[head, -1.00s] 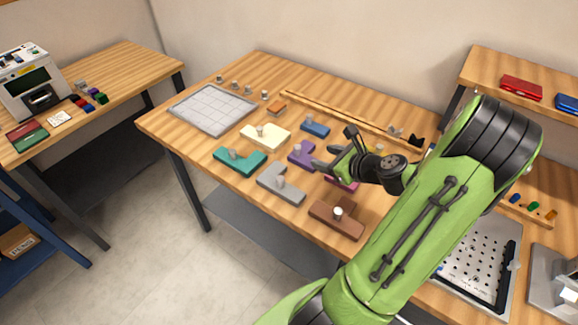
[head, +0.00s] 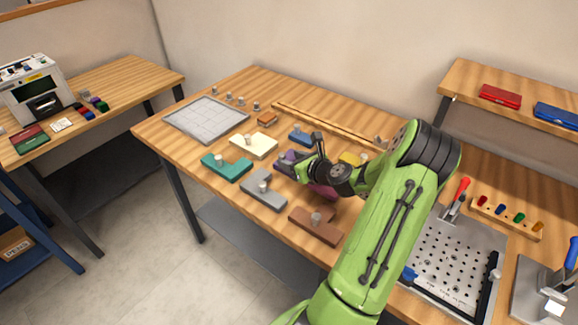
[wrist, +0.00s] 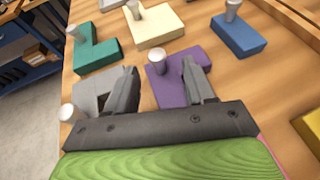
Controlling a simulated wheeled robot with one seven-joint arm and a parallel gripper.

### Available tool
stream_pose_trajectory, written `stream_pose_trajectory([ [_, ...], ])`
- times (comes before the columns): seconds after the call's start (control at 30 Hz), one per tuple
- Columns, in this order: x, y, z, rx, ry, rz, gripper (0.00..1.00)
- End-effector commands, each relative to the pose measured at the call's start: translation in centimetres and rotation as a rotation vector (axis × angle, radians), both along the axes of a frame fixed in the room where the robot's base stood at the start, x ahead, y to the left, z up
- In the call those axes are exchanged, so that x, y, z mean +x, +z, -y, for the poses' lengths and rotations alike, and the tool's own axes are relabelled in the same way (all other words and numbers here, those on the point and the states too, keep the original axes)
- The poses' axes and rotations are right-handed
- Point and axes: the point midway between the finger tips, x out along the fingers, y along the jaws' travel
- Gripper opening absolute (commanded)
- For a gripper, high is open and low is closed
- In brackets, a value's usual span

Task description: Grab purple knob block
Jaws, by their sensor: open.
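The purple knob block (wrist: 181,80) lies on the wooden table, with a grey knob (wrist: 157,60) standing on it in the wrist view. In the head view the purple block (head: 284,165) is mostly hidden by my gripper (head: 297,153). My gripper also shows in the wrist view (wrist: 160,80). It is open and empty. Its right finger overlaps the purple block in the picture, its left finger overlaps the grey block, and the knob appears between the fingertips and a little beyond them. I cannot tell the height of the fingers above the block.
Close around are a grey block (head: 263,195), a teal block (head: 222,170), a cream block (head: 253,147), a blue block (head: 300,138) and a brown block (head: 317,230). A pink block lies partly under my gripper. A gridded plate (head: 206,119) lies at the table's far left.

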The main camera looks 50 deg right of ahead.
Motion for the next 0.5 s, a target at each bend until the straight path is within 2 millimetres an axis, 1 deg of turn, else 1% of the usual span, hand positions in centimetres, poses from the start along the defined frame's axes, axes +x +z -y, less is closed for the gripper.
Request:
stream_pose_trajectory([
  [0.13, 2.8, -1.0, 0.1, -0.002, 0.005, 0.002, 0.54],
  [0.23, 4.2, -1.5, 0.4, -0.001, 0.004, 0.001, 0.54],
  [0.33, 4.7, -1.7, 0.5, -0.002, 0.001, 0.0, 0.54],
  [0.5, 4.7, -1.6, 0.5, -0.001, 0.0, -0.001, 0.54],
])
